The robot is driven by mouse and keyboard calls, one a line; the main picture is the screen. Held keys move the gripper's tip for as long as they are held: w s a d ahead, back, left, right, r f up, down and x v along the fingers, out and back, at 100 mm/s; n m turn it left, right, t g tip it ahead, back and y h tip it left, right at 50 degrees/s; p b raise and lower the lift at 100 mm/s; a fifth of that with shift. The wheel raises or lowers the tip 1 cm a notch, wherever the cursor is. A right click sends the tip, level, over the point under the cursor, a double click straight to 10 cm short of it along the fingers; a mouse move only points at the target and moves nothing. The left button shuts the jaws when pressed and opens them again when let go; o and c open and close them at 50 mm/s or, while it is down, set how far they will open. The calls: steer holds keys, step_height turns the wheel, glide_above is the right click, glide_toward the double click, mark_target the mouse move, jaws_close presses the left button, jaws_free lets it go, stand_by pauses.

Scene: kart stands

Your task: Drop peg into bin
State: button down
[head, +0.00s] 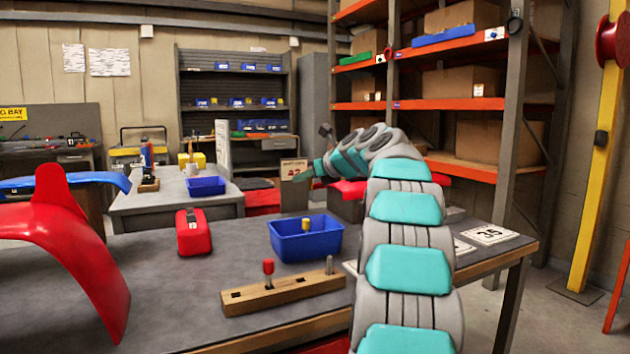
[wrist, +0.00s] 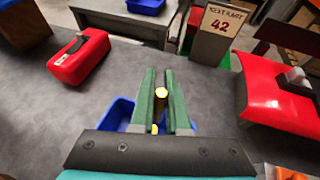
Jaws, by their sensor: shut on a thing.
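The blue bin (head: 290,250) stands on the grey table. A yellow peg (head: 306,224) shows upright at the bin in the head view. My gripper (head: 299,177) is above the bin, its green fingers pointing left in the head view.
A wooden block (head: 285,293) with a red peg (head: 268,268) and a grey peg (head: 329,265) lies in front of the bin. A red box (head: 193,232) stands to the left, beside a red fairing (head: 75,250). A sign marked 42 (wrist: 224,20) stands beyond the fingers.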

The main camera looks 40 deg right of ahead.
step_height(320, 180, down, 6)
steer(key=b, duration=0.5)
steer(key=shift+b, duration=0.4)
steer(key=c, duration=0.8)
jaws_free()
steer(key=shift+c, duration=0.2)
steer(key=v, duration=0.7)
steer(key=shift+s+r+p, duration=0.2)
steer(key=shift+s+p, duration=0.1)
steer(key=shift+s, duration=0.05)
